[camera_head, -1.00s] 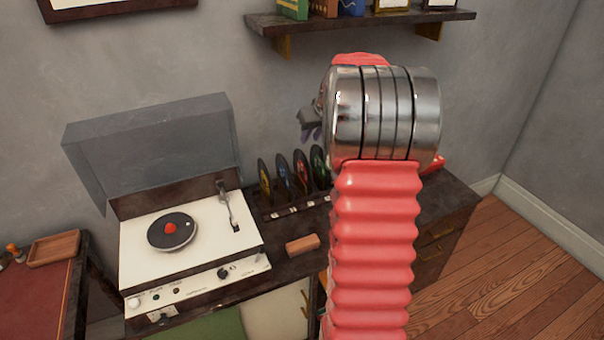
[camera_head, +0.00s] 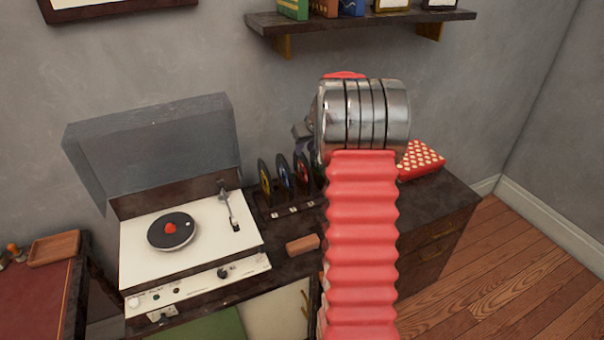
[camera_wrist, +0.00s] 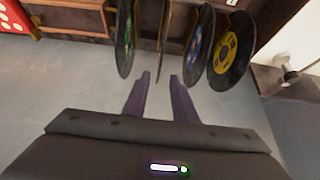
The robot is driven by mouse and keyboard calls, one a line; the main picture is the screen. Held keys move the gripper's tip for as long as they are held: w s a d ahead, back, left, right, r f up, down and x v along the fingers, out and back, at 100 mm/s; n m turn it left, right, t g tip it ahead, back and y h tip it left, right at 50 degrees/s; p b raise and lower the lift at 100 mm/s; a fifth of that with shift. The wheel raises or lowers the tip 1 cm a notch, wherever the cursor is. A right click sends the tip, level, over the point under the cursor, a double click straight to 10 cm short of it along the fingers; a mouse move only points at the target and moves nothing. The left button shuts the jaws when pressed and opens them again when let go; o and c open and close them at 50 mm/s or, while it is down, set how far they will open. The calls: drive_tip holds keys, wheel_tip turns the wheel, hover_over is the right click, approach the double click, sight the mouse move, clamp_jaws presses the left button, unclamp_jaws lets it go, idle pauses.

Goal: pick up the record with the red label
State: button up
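The record with the red label (camera_head: 303,172) stands upright in a dark rack (camera_head: 290,211) on the cabinet, right of a blue-labelled record (camera_head: 284,173) and a yellow-labelled one (camera_head: 265,177). In the wrist view the records appear in reverse order. There a record seen nearly edge-on (camera_wrist: 163,28), its label not readable, lies between the green-labelled record (camera_wrist: 125,38) and the blue one (camera_wrist: 199,45). My gripper (camera_wrist: 160,80) is open and empty, its fingertips to either side of that edge-on record's line; the remaining distance is unclear. In the head view my wrist partly hides the gripper.
A turntable (camera_head: 140,268) with raised lid (camera_head: 155,150) stands left; its dark disc (camera_head: 159,237) has a red centre. A wooden block (camera_head: 302,244) lies before the rack. A red polka-dot box (camera_head: 420,160) is at right. A shelf (camera_head: 350,17) is above.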

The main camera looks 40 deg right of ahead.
sight(303, 153)
drive_tip(key=shift+x, duration=2.6)
drive_tip(key=shift+s+f, duration=0.1)
drive_tip(key=shift+c, duration=0.3)
clamp_jaws()
